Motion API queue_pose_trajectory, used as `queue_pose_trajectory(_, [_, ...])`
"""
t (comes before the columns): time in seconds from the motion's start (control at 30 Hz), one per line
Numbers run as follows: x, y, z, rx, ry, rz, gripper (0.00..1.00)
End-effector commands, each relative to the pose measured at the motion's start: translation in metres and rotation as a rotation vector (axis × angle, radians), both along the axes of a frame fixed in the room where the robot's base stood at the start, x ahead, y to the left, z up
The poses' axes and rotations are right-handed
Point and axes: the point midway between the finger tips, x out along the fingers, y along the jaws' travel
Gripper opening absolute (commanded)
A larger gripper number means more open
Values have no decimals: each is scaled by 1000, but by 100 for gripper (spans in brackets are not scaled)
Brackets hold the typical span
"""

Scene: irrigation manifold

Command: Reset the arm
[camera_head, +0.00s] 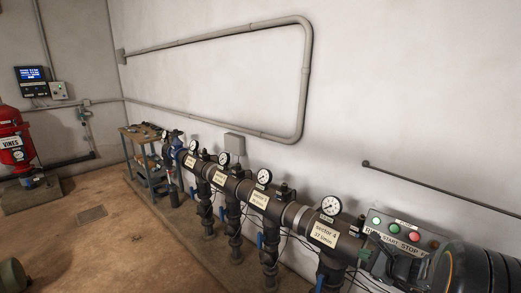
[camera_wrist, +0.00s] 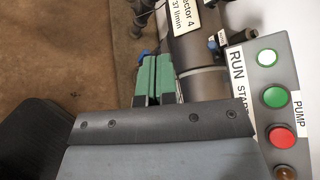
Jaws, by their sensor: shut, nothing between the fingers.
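My gripper (camera_wrist: 154,78) shows in the wrist view as two green fingers side by side, closed with nothing between them. In the head view my gripper (camera_head: 365,254) is at the lower right, its green tip in front of the manifold pipe near the control box. The grey control box (camera_head: 402,230) has white, green and red buttons. In the wrist view the control box (camera_wrist: 262,75) lies right of the fingers, with RUN, START and PUMP labels. I cannot tell whether the fingers touch the pipe.
The dark manifold pipe (camera_head: 270,205) runs along the wall with several gauges and blue-handled valves. A sector 4 label (camera_head: 324,234) sits near my gripper. A small shelf (camera_head: 145,150) and a red VINES tank (camera_head: 14,140) stand farther back. The brown floor at left is mostly clear.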

Motion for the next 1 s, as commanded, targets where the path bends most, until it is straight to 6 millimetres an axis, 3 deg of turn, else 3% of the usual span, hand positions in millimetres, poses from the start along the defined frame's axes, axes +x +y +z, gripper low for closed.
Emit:
queue_pose_trajectory(0.03, [-13, 24, 1, -102, 25, 135, 0])
queue_pose_trajectory(0.1, [-37, 52, -2, -257, 61, 337, 0])
queue_pose_trajectory(0.2, [-74, 84, -4, -488, 98, 630, 0])
queue_pose_trajectory(0.3, [-111, 104, -3, -732, 119, 916, 0])
queue_pose_trajectory(0.5, [-166, 116, 14, -1220, 117, 1380, 0])
queue_pose_trajectory(0.7, [-186, 131, 41, -1530, 36, 1553, 0])
queue_pose_trajectory(0.87, [-188, 151, 57, -1600, -58, 1555, 0])
queue_pose_trajectory(1.0, [-188, 157, 59, -1608, -79, 1565, 0])
